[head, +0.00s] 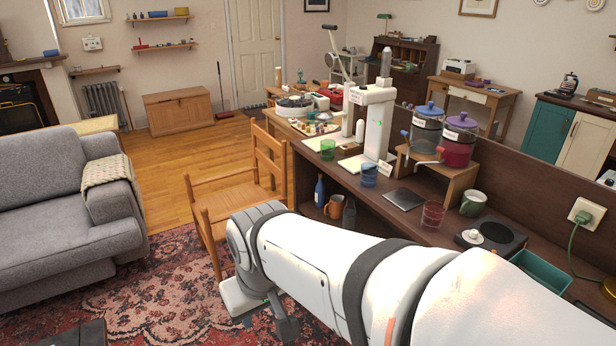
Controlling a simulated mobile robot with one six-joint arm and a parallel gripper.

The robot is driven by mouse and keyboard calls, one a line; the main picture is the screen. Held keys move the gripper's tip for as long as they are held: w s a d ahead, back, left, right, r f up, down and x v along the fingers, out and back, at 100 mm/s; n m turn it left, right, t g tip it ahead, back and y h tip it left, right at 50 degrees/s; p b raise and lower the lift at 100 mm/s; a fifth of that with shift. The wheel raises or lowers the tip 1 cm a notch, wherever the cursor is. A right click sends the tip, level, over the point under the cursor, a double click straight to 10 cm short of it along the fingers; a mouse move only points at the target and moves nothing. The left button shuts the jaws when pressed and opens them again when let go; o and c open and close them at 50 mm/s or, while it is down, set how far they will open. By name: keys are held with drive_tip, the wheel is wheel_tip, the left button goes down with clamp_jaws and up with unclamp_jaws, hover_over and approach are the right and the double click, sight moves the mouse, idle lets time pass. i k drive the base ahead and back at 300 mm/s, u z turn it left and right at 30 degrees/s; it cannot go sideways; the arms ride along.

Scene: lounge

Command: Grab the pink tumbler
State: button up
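The pink tumbler (432,215) is a small see-through glass. It stands upright on the dark wooden counter (345,181), right of the middle of the head view, beyond my arm. My gripper (262,312) is low in the view at the end of my white arm, over the rug in front of the counter and well apart from the tumbler. It is small and partly hidden by my wrist, so I cannot tell whether its fingers are open or shut.
A dark flat slab (404,199) and a green-white mug (473,203) flank the tumbler. A hot plate (491,240) is nearer. A wooden chair (213,216) stands beside the counter.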

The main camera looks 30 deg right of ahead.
sight(434, 212)
drive_tip(key=i, duration=0.7)
drive_tip(key=z, duration=2.95)
